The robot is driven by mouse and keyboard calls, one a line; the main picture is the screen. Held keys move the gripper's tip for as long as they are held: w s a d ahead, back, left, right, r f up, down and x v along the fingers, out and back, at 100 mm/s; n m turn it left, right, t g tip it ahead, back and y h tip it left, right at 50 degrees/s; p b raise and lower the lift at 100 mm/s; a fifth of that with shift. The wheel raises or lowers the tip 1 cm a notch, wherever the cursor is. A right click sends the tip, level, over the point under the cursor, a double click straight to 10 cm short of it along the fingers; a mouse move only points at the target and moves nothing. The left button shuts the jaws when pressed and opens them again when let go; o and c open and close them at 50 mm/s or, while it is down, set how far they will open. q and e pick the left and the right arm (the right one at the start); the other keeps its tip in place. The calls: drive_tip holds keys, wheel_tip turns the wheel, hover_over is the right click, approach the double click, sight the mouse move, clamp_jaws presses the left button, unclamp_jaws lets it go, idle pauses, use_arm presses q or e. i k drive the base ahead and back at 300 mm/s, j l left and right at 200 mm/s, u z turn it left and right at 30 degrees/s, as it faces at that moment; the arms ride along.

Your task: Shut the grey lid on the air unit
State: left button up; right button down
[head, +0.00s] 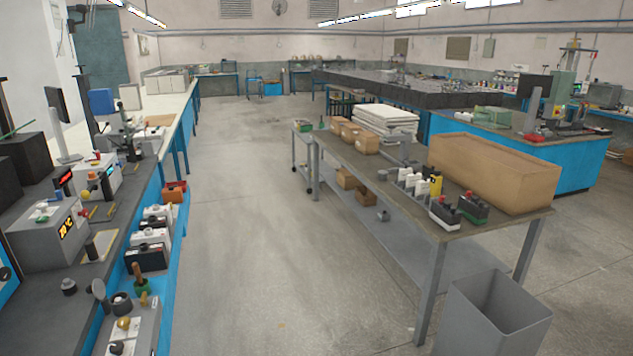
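Neither of my grippers shows in the head view. No thing is plainly marked as the air unit. A light grey unit (143,331) at the bottom left carries a dark round fitting, a brass-coloured knob and a black knob. A small round grey disc (99,290) stands tilted up at its back left, like a raised lid; I cannot tell whether it is hinged to the unit. A grey box (38,243) with a lit orange display sits on the left bench, behind and to the left of it.
The dark left bench (60,316) holds several instruments. Battery-like boxes (148,257) line the blue shelf along its edge. A wide grey floor aisle (262,230) is clear. On the right stand a work table (385,166) with a cardboard box (490,172) and a grey bin (490,318).

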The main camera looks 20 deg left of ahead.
sight(98, 287)
drive_tip(key=i+u, duration=0.15)
drive_tip(key=u, duration=0.3)
drive_tip(key=i+u, duration=0.15)
drive_tip(key=u, duration=0.3)
drive_tip(key=i+l+u, duration=0.15)
drive_tip(key=u, duration=0.35)
drive_tip(key=i+l+u, duration=0.1)
drive_tip(key=u, duration=0.35)
drive_tip(key=l, duration=0.1)
